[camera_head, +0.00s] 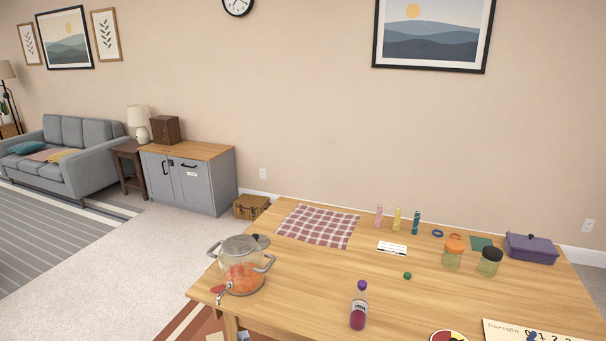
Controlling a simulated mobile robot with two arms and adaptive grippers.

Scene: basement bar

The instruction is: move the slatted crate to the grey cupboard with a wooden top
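The grey cupboard (196,187) with a wooden top (208,151) stands against the wall on the left. It has two doors with black handles and a small white label. A dark brown wooden box (166,130) stands at the top's back left; I cannot tell whether it is slatted. A brown woven-looking basket or crate (251,207) is on the floor to the right of the cupboard, partly behind the table. I cannot tell for sure which of these is the slatted crate. Neither of my grippers is in view.
A wooden table (300,268) fills the lower right. It holds a glass pot (242,266), a checked cloth (318,226), a bottle (359,308), jars (453,256) and a purple container (531,248). A side table (129,165) and sofa (70,160) stand left. Carpet before the cupboard is clear.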

